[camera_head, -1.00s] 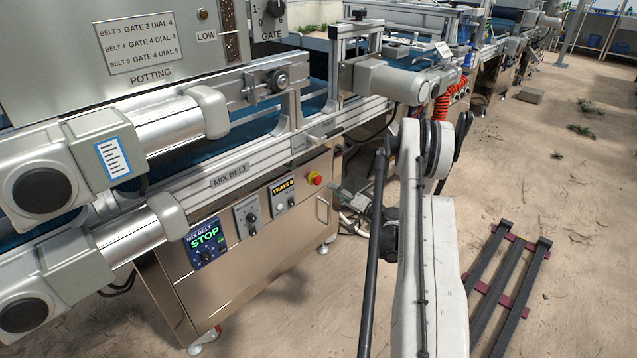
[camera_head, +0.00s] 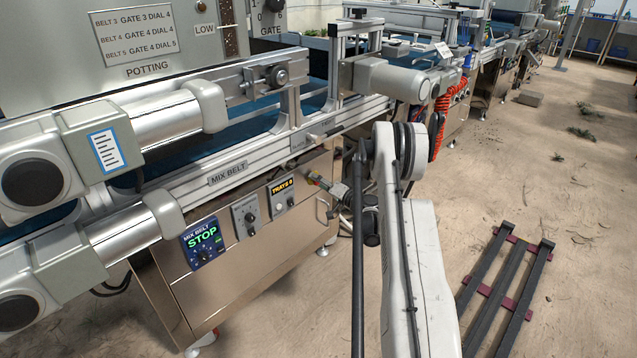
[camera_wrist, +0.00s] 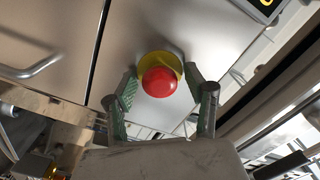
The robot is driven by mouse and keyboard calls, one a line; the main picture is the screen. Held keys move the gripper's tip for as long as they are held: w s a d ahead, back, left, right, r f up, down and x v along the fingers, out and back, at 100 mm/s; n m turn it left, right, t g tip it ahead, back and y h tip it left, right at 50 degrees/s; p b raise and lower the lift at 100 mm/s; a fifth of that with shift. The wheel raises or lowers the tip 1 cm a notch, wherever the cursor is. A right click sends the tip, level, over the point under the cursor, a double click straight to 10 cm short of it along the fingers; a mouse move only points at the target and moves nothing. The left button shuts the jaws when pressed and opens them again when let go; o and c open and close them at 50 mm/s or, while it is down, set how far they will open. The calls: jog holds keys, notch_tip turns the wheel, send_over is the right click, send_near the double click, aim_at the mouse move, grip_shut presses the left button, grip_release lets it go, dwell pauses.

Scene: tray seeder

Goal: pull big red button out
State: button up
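The big red button (camera_wrist: 159,82) has a round domed head on a yellow base (camera_wrist: 157,60) fixed to the steel panel, seen in the wrist view. My gripper (camera_wrist: 160,72) is open, with one green-padded finger on each side of the button. The fingers reach about as far as the yellow base; I cannot tell whether either one touches the button. In the head view my gripper (camera_head: 320,183) is at the right part of the mix belt panel, small and partly hidden by my arm. It covers the red button there.
The mix belt panel carries a STOP screen (camera_head: 203,241), a dial box (camera_head: 246,216) and a TRAYS display (camera_head: 282,195) left of my gripper. A door handle (camera_wrist: 30,68) stands out from the panel. A grey motor (camera_head: 388,78) sits above. A dark rack (camera_head: 508,285) lies on the floor.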

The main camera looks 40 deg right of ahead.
grip_shut()
jog(key=shift+s, duration=0.6)
jog(key=shift+o, duration=0.7)
grip_release()
jog(key=shift+d, duration=0.1)
jog(key=s+d, duration=0.1)
jog(key=s, duration=1.1)
jog(key=shift+d, duration=0.1)
